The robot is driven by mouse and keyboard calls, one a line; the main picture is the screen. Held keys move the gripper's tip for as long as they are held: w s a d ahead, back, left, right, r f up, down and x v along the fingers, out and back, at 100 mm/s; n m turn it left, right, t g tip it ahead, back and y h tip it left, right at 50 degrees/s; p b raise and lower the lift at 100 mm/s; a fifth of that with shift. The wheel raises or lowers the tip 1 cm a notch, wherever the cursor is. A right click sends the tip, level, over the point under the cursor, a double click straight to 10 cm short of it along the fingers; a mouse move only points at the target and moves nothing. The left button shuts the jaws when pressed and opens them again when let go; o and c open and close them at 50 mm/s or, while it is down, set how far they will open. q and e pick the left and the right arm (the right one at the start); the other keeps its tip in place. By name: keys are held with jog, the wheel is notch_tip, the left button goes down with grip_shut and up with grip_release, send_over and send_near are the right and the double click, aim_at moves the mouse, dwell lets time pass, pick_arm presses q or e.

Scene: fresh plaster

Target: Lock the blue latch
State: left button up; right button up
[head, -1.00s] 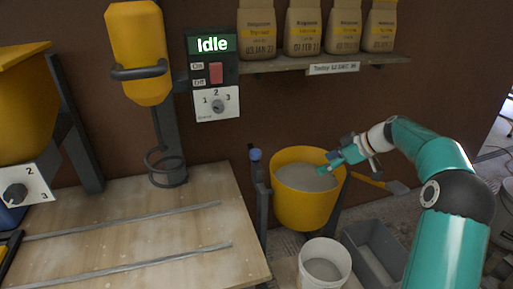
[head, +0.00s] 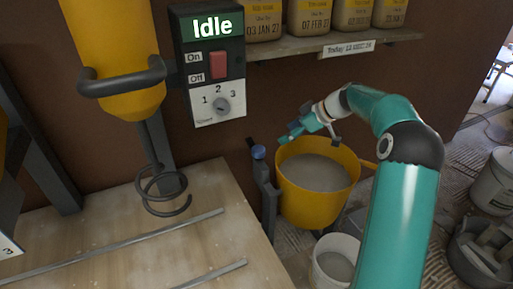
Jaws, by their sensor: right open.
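The blue latch (head: 258,152) is a small blue knob on top of a dark grey post, at the left rim of the yellow bucket (head: 308,203). The bucket holds grey plaster. My right gripper (head: 291,134) is open and empty above the bucket's back left rim. Its fingers point left, a little above and to the right of the blue knob, and look apart from it. Whether the latch is locked cannot be told. My left gripper is out of view.
A control box (head: 208,65) reading "Idle" hangs on the wall, with a red switch and dial. A yellow mixer (head: 115,55) with a spiral whisk (head: 165,190) hangs over the wooden table (head: 110,225). A white bucket (head: 335,250) stands below. Bags sit on a shelf (head: 345,42).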

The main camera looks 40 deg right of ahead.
aim_at(260, 149)
jog(key=p+x, duration=0.1)
jog(key=x, duration=1.3)
jog(key=shift+w+f, duration=0.3)
jog(key=shift+f, duration=0.05)
